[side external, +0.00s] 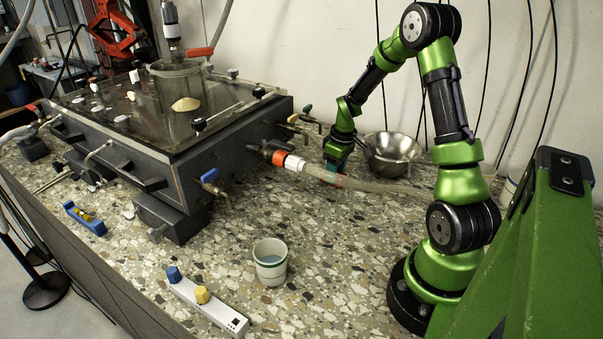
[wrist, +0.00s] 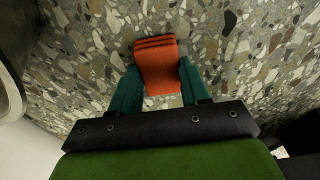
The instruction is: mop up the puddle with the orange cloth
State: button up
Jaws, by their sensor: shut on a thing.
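The orange cloth (wrist: 157,66) is a folded pad with layered edges, seen between the two teal fingers of my gripper (wrist: 157,78) in the wrist view. The fingers are shut on its sides, and its far end sticks out a little past the fingertips. In the side view my gripper (side external: 335,168) points down at the back of the counter, behind the hose and left of the metal bowl. I cannot make out the puddle against the speckled stone in either view.
A thick hose (side external: 350,180) runs across the counter in front of my gripper. A metal bowl (side external: 392,153) stands close on its right. The dark tank (side external: 175,140) fills the left. A cup (side external: 270,262) and a white strip with knobs (side external: 205,303) stand in front.

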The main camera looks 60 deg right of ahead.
jog(key=shift+w, duration=0.4)
jog(key=shift+s, duration=1.8)
jog(key=shift+w, duration=0.1)
jog(key=shift+w, duration=1.7)
jog(key=shift+s, duration=0.15)
jog(key=shift+s, duration=0.75)
